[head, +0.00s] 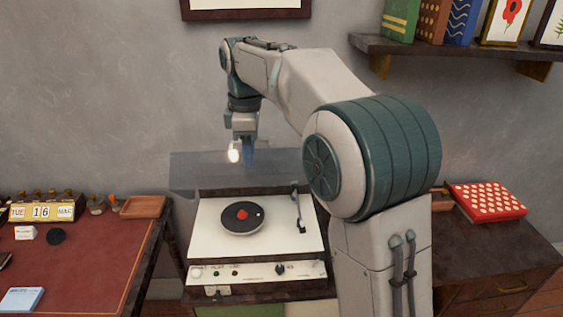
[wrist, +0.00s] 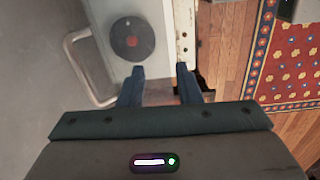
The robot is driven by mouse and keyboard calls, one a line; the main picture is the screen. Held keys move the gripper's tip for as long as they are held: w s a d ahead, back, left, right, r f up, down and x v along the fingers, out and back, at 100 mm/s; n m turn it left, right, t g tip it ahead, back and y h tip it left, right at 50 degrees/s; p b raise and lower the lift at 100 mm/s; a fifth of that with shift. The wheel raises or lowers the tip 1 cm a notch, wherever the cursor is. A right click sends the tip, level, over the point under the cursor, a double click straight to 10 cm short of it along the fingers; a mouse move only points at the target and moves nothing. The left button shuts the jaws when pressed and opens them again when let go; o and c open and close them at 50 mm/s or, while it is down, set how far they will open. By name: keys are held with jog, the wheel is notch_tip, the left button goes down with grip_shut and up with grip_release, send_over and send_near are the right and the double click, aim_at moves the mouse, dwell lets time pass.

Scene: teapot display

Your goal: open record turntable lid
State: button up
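The record turntable (head: 290,225) stands in the middle of the head view, with its pale deck, dark record and tonearm exposed. Its smoky see-through lid (head: 195,172) is raised behind the deck. My gripper (head: 248,165) is at the lid, above the back of the deck; the exact contact is hard to tell. In the wrist view my two blue fingers (wrist: 159,83) are apart with nothing visibly held between them. The dark record (wrist: 132,38) lies beyond them. A pale bent bar (wrist: 75,62), perhaps the lid's handle, is left of the fingers.
A red-topped desk (head: 90,255) with a calendar and small items stands at left. A red patterned box (head: 487,202) lies on a dark cabinet at right. A wall shelf (head: 450,47) holds books and pictures. The wrist view shows a patterned rug (wrist: 290,60) on the floor.

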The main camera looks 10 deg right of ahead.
jog(key=s+d+m+p, duration=0.1)
jog(key=s+d+m, duration=0.4)
jog(key=s+d, duration=0.1)
jog(key=shift+s+d+r+t, duration=0.25)
jog(key=shift+s+t, duration=0.15)
jog(key=shift+s, duration=0.25)
